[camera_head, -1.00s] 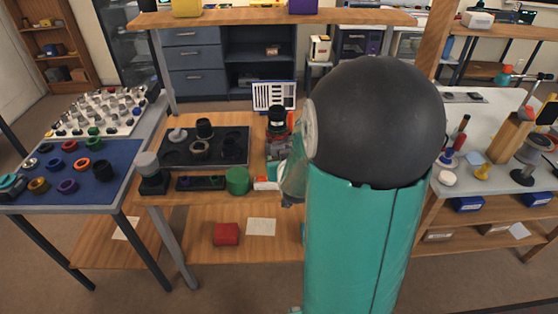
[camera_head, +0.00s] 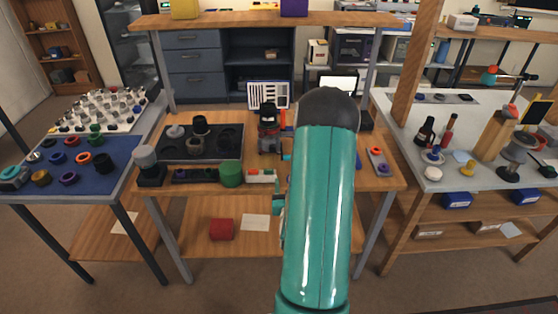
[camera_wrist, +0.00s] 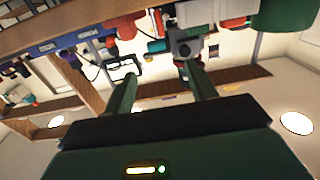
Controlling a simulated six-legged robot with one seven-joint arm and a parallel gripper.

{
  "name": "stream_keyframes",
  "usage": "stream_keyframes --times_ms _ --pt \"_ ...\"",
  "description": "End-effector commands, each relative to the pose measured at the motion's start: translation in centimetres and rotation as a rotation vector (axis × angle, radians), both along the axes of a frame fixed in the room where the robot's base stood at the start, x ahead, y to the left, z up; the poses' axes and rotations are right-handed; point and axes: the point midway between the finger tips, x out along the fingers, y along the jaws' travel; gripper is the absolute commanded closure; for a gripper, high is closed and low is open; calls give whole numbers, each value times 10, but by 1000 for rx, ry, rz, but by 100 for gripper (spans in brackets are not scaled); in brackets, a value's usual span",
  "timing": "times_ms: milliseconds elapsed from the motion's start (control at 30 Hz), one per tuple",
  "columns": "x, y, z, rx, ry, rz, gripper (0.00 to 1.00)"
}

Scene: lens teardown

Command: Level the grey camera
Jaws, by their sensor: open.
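The grey camera (camera_head: 268,143) appears to be the dark grey body with a black round top, standing near the middle of the wooden bench. Its tilt is too small to judge. In the wrist view, what looks like the same grey body (camera_wrist: 182,46) shows beyond the fingertips, towards the right one. My gripper (camera_wrist: 161,73) is open and empty, with its two green fingers apart and a visible gap before the camera. In the head view my arm hides most of my gripper.
A black tray with round parts (camera_head: 203,152) lies left of the camera. A green cylinder (camera_head: 231,174) and a small white-and-red box (camera_head: 261,176) stand at the front edge. A framed white panel (camera_head: 268,94) stands behind. Tables with parts flank the bench.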

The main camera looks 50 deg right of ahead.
Motion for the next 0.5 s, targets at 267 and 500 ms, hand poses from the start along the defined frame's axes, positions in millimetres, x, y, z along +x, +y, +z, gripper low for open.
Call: stream_keyframes --times_ms 267,500 --pt "9 -23 0 -6 -7 -17 44" --pt "39 -58 -1 -5 -7 -18 44"
